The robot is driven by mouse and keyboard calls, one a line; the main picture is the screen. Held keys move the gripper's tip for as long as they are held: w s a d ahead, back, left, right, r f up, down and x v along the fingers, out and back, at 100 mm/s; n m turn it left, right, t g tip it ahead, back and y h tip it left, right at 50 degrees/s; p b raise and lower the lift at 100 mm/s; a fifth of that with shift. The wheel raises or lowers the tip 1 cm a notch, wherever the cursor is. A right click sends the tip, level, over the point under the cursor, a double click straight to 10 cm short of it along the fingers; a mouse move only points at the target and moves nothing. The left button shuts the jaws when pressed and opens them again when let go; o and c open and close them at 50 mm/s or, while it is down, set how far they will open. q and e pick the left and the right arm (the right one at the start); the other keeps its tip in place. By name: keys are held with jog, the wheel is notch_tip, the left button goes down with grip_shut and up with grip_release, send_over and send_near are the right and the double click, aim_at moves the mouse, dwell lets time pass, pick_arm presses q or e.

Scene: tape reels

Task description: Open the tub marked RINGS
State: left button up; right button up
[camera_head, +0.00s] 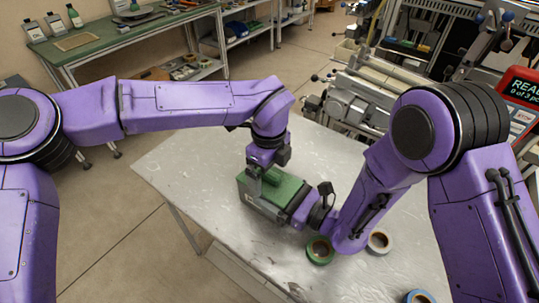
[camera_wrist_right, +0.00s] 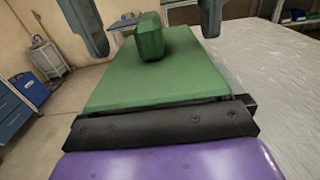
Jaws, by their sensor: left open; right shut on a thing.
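A grey tub (camera_head: 262,206) stands on the metal table with its green lid (camera_head: 287,186) on. The lid's green block-shaped knob (camera_wrist_right: 149,38) shows clearly in the right wrist view. My left gripper (camera_head: 268,172) is over the lid, and its two dark fingers hang open on either side of the knob, apart from it in the right wrist view. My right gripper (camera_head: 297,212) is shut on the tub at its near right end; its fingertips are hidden. A small label on the tub's side is too small to read.
On the table (camera_head: 185,165) lie a green tape reel (camera_head: 319,251), a pale tape reel (camera_head: 380,242) and a blue-edged reel (camera_head: 419,297) near the right arm. A red-framed display (camera_head: 522,95) and machinery stand at the right. The table's left part is clear.

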pick_arm(q)
jog(key=shift+f, duration=0.45)
jog(key=c, duration=0.8)
jog(key=shift+r, duration=0.2)
jog(key=shift+r, duration=0.95)
